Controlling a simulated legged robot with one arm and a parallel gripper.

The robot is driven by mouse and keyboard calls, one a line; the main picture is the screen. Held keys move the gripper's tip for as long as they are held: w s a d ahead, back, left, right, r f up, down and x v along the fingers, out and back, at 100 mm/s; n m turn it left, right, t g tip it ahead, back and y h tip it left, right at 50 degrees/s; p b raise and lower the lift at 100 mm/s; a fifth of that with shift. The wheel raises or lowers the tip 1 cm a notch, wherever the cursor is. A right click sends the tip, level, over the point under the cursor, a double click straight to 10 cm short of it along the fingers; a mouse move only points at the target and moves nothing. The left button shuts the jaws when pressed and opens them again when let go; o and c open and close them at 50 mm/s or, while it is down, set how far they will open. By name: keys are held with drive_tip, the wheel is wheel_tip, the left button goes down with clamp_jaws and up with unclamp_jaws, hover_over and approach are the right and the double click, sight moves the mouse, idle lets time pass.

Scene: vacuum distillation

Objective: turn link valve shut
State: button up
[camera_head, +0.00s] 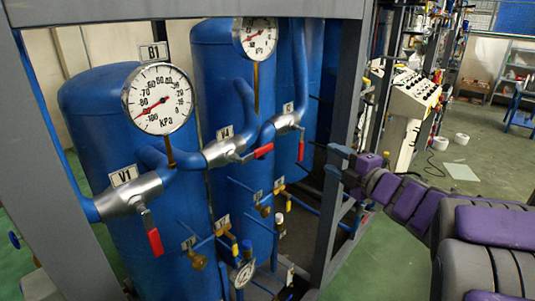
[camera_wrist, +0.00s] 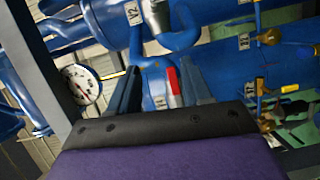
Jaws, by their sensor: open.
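The valve tagged V4 (camera_head: 226,151) is a silver body on the blue pipe between two tanks. Its red handle (camera_head: 263,151) points right, roughly along the pipe. Valve V1 (camera_head: 130,196) has a red handle (camera_head: 154,241) hanging down. A third valve (camera_head: 287,122) further right also has a hanging red handle (camera_head: 300,150). My gripper (camera_head: 332,160) is open and empty, right of these handles, beside the frame post. In the wrist view my gripper's fingers (camera_wrist: 160,72) stand apart with a red handle (camera_wrist: 173,85) showing between them. I cannot tell whether it is within reach.
Tall blue tanks (camera_head: 213,75) stand behind the pipes. A grey frame post (camera_head: 345,120) is close to my gripper. Two round gauges, the nearer one (camera_head: 158,98), rise above the pipes. Small brass valves (camera_head: 198,261) sit lower down.

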drive_tip(key=s+a+f+n+g+y, duration=0.1)
drive_tip(key=s+a+n+g+y, duration=0.2)
drive_tip(key=n+y, duration=0.1)
drive_tip(key=b, duration=0.2)
approach(266, 151)
drive_tip(key=shift+n+g+y, duration=0.3)
drive_tip(key=shift+y, duration=0.1)
drive_tip(key=x, duration=1)
drive_tip(key=shift+w+a, duration=0.25)
drive_tip(key=shift+w, duration=0.1)
drive_tip(key=shift+f, duration=0.1)
clamp_jaws()
